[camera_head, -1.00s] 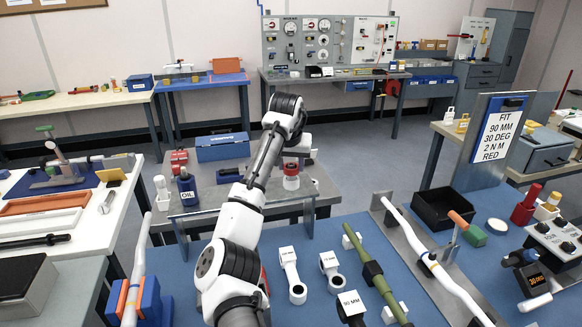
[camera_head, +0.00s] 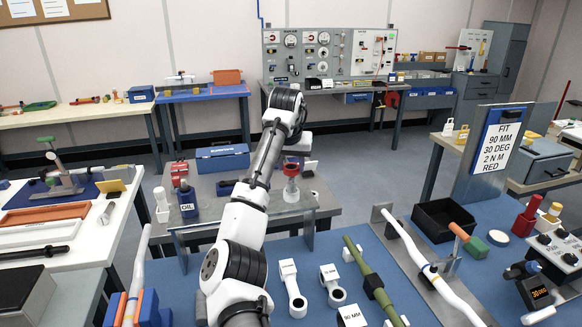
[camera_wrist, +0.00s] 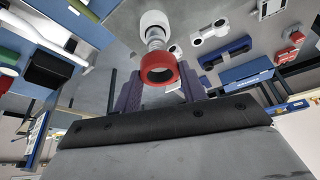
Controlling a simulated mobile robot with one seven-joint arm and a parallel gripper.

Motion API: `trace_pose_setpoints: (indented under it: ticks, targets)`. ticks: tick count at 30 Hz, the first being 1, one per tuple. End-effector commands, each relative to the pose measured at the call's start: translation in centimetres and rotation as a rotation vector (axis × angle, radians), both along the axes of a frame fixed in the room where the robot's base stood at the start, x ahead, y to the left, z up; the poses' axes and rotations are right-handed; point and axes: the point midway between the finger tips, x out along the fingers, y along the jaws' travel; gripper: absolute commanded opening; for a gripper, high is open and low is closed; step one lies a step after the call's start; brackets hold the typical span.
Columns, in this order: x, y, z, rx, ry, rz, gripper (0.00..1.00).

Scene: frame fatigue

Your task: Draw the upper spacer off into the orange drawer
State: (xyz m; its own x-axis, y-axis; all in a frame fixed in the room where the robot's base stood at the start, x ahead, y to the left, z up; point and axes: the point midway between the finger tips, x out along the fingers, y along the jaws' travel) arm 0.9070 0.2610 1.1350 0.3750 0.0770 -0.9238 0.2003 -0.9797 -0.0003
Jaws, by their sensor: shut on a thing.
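A red ring-shaped spacer (camera_wrist: 158,68) sits between the two dark fingers of my gripper (camera_wrist: 161,76) in the wrist view. My gripper is shut on it. The red spacer (camera_head: 292,169) also shows in the head view, above a white base piece (camera_head: 291,193) with a narrow pale stem between them. The base piece (camera_wrist: 154,20) shows beyond the ring in the wrist view. My arm hides most of the gripper in the head view. An orange tray (camera_head: 45,215) lies on the left table and an orange box (camera_head: 228,77) stands at the back; I cannot tell which is the drawer.
An oil bottle (camera_head: 188,202), a blue case (camera_head: 222,157) and red parts stand on the grey middle table. A clear-looking stand crosses its front edge. The blue front bench (camera_head: 400,290) holds white connecting rods, a green bar and a black tray (camera_head: 443,219).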

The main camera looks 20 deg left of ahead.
Motion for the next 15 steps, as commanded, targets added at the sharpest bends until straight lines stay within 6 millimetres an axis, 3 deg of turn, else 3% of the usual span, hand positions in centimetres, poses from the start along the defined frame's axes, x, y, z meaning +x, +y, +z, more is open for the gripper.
trace_pose_setpoints:
  ticks: [15]
  targets:
    - [0.04,-0.03,0.59,0.0,-0.001,0.0,0.14]
